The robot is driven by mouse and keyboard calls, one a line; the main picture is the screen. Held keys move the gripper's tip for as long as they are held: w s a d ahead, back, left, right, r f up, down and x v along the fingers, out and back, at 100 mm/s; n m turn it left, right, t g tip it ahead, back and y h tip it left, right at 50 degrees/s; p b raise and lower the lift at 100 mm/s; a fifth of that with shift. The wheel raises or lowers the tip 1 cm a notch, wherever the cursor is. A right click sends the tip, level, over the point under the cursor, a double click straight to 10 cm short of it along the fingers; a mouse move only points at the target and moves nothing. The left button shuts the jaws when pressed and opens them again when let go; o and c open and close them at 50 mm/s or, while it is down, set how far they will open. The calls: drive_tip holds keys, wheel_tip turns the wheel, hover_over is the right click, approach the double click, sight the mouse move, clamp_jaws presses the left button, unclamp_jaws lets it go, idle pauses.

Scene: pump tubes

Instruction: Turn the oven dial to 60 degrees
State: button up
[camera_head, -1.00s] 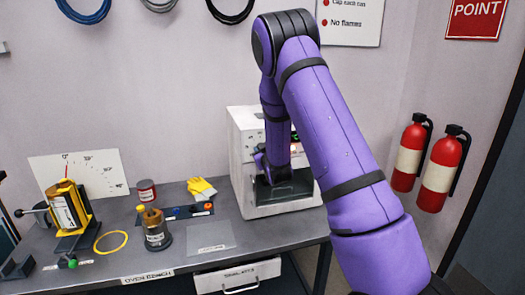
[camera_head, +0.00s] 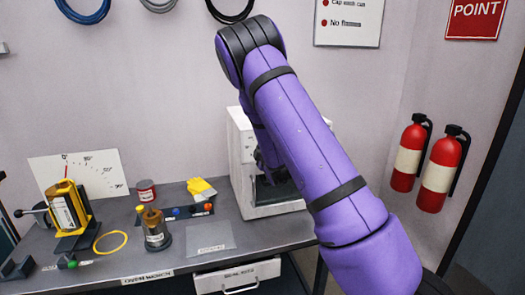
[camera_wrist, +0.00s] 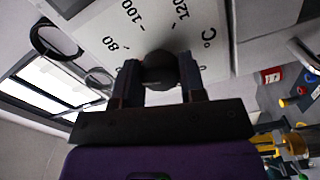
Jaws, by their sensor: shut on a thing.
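The white oven (camera_head: 240,150) stands at the right end of the bench, largely hidden behind my arm in the head view. In the wrist view, its pale dial plate (camera_wrist: 100,25) carries printed marks 80, 100, 120 and °C. The dark round dial (camera_wrist: 158,66) sits between the two fingers of my gripper (camera_wrist: 161,76), which is shut on it. The 60 mark is not visible, and I cannot tell where the dial points. In the head view my arm hides the dial.
Left of the oven are yellow gloves (camera_head: 200,187), a strip with coloured knobs (camera_head: 187,211), a red can (camera_head: 145,191), a brass-topped pot (camera_head: 155,230) and a yellow pump-like device (camera_head: 66,208). Two fire extinguishers (camera_head: 408,155) hang on the right wall.

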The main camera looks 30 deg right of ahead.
drive_tip(key=shift+f+n, duration=0.1)
drive_tip(key=shift+n, duration=1.5)
drive_tip(key=o, duration=0.9)
drive_tip(key=v, duration=1.1)
drive_tip(key=shift+w, duration=0.1)
